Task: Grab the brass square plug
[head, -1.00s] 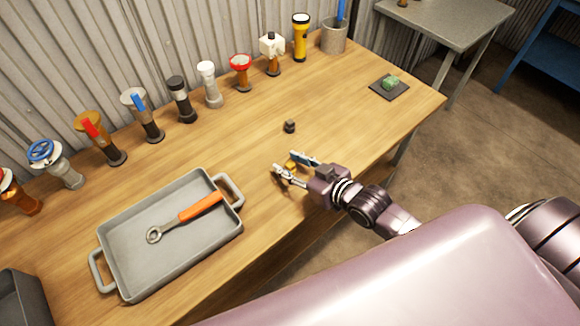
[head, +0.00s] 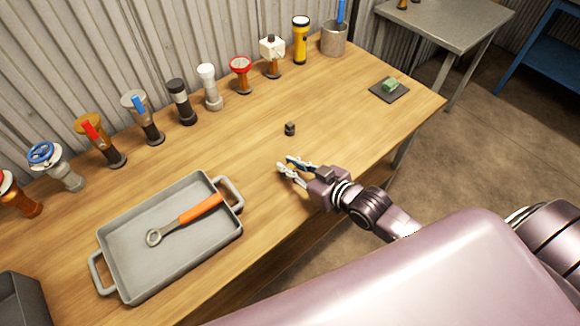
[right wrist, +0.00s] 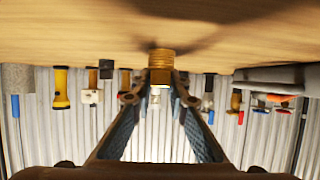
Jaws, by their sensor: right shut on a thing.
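The brass square plug (right wrist: 161,62) shows in the right wrist view as a threaded brass piece between my fingertips, its threaded end against or close to the wooden tabletop. In the head view the plug (head: 292,166) is a small yellow patch, mostly hidden by the fingers. My right gripper (head: 288,165) is shut on the plug, low over the front part of the bench; it also shows in the right wrist view (right wrist: 160,92). My left gripper is not in view.
A small dark fitting (head: 290,129) stands just beyond the gripper. A grey tray (head: 118,287) with an orange-handled wrench (head: 186,215) is to the left. Several valves and a flashlight (head: 300,40) line the wall. A dark pad (head: 377,91) with a green item lies at right.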

